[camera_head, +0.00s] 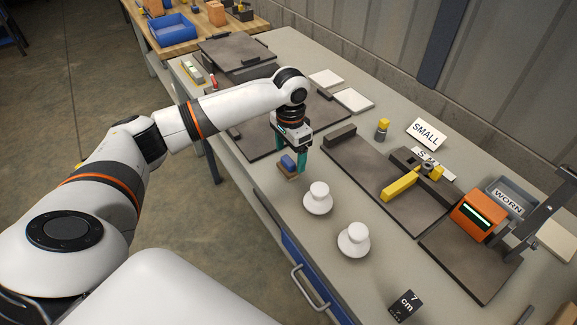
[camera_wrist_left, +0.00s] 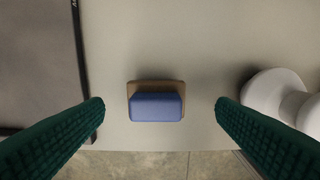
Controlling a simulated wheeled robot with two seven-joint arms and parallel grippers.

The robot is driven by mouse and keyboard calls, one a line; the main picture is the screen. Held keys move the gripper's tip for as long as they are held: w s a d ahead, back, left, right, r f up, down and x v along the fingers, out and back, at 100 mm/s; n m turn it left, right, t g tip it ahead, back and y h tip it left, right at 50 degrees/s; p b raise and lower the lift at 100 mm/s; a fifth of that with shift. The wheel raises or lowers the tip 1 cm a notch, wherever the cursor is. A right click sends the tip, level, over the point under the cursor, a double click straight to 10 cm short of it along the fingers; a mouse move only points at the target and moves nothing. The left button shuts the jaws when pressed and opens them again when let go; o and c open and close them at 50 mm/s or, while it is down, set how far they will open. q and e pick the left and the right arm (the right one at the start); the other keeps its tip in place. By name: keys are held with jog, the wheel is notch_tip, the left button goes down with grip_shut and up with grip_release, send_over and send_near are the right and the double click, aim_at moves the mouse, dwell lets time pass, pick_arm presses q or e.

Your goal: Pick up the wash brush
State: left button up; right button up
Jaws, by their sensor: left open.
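The wash brush (camera_head: 288,166) has a blue top and a brown base and lies on the bench near its front edge. In the left wrist view the brush (camera_wrist_left: 156,105) sits centred between the two green fingers, with clear space on both sides. My left gripper (camera_head: 291,160) points down over the brush and is open and empty. Its fingertips also show in the left wrist view (camera_wrist_left: 160,105). One finger partly covers the brush in the head view. My right gripper is not in view.
Two white insulators (camera_head: 318,198) (camera_head: 353,240) stand to the right of the brush; one shows close to a finger in the left wrist view (camera_wrist_left: 280,97). A dark mat (camera_head: 262,137) lies on the other side. An orange device (camera_head: 478,215) stands far right.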

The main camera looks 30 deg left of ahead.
aim_at(288, 160)
pick_arm(q)
jog(key=f, duration=0.4)
jog(key=shift+s+a+f+p, duration=0.2)
jog(key=shift+a+f+p, duration=0.05)
jog(key=shift+p, duration=0.15)
jog(key=shift+w+f, duration=0.1)
jog(key=shift+f, duration=0.15)
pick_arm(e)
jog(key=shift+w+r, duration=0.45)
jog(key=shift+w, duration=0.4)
pick_arm(q)
jog(key=shift+c, duration=0.6)
jog(key=c, duration=1)
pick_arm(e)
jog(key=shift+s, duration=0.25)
pick_arm(q)
jog(key=shift+o, duration=0.2)
notch_tip(288, 160, up, 10)
jog(key=shift+r+b, duration=0.1)
jog(key=shift+b, duration=0.3)
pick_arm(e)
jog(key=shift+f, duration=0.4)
